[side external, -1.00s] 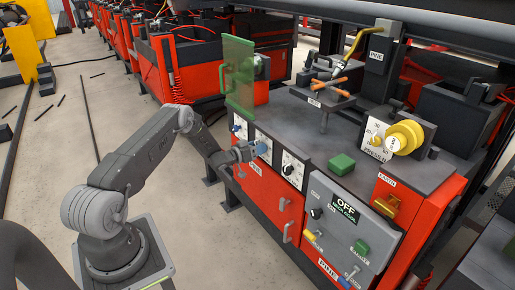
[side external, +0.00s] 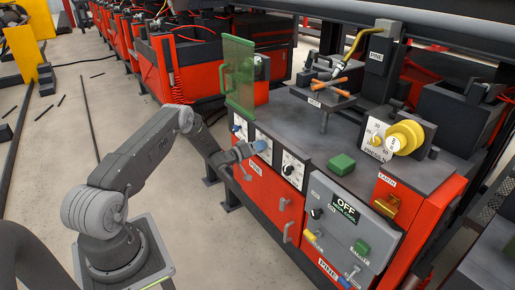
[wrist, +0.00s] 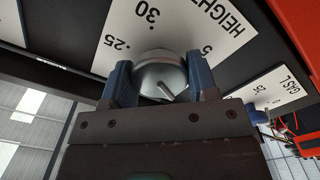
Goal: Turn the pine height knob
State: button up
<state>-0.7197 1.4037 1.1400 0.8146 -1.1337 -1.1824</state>
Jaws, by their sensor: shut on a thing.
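The height knob (wrist: 162,78) is a round silver knob with a raised pointer line, on a white dial plate (wrist: 190,22) marked HEIGHT, with 25, 30 and 5 readable. In the wrist view, my gripper (wrist: 160,68) has its two blue fingers on opposite sides of the knob, shut on it. The pointer line slants down to the right in the picture. In the side view, my gripper (side external: 253,150) is at the front of the red machine marked PINE, and it hides the knob.
A neighbouring dial (side external: 292,168) is just right of my gripper. A second plate marked GAS (wrist: 262,95) with a blue knob shows in the wrist view. A green panel (side external: 239,77) stands above the gripper. A grey OFF control box (side external: 350,228) is further right.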

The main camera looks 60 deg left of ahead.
jog(key=o, duration=0.9)
jog(key=s, duration=1.4)
